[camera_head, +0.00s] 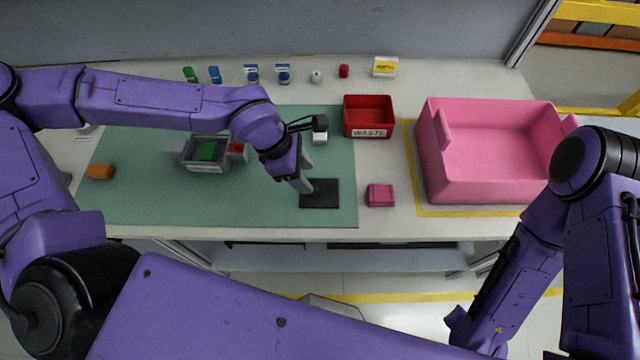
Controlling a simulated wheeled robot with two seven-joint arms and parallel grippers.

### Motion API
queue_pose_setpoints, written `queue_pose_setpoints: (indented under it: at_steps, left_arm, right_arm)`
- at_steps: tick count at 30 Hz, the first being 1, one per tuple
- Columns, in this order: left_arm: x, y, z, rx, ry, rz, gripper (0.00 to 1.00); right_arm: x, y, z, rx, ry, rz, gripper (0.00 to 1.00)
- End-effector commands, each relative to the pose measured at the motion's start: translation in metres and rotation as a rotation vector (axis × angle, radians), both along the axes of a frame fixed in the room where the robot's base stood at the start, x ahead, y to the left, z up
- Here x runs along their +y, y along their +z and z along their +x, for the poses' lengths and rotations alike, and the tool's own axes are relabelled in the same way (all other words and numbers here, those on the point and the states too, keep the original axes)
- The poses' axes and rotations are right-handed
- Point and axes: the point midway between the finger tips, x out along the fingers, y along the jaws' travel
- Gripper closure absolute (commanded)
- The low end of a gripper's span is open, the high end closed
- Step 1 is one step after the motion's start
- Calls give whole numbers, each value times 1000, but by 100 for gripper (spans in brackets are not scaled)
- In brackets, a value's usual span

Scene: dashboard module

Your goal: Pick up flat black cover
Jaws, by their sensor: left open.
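The flat black cover (322,196) lies on the green mat (240,212) near its right front corner. My left gripper (306,186) points down at the cover's upper left part, with its fingertips over or close to it. I cannot tell whether they touch it. The left gripper is open and nothing shows between its fingers. A grey open housing (207,166) with a green board inside sits on the mat to the left. My right arm is at the lower right, in front of the table; its gripper's fingertips do not show clearly.
A red waste bin (368,131) stands behind the cover. A small pink block (380,196) lies right of the cover, beside a large pink crate (487,196). An orange piece (100,171) lies at the mat's left. Several small items line the table's back edge.

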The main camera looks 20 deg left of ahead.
Motion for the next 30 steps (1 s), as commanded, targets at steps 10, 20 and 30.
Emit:
queue_pose_setpoints:
  at_steps: [10,20,30]
  left_arm:
    - [-18,-49,8,3,-3,1,49]
    - [-23,-62,11,-1,0,-1,49]
    - [-23,-62,11,-2,-1,-1,100]
  right_arm:
    - [0,10,0,-1,0,-1,100]
    - [0,9,0,0,0,0,100]
    - [0,10,0,0,0,0,100]
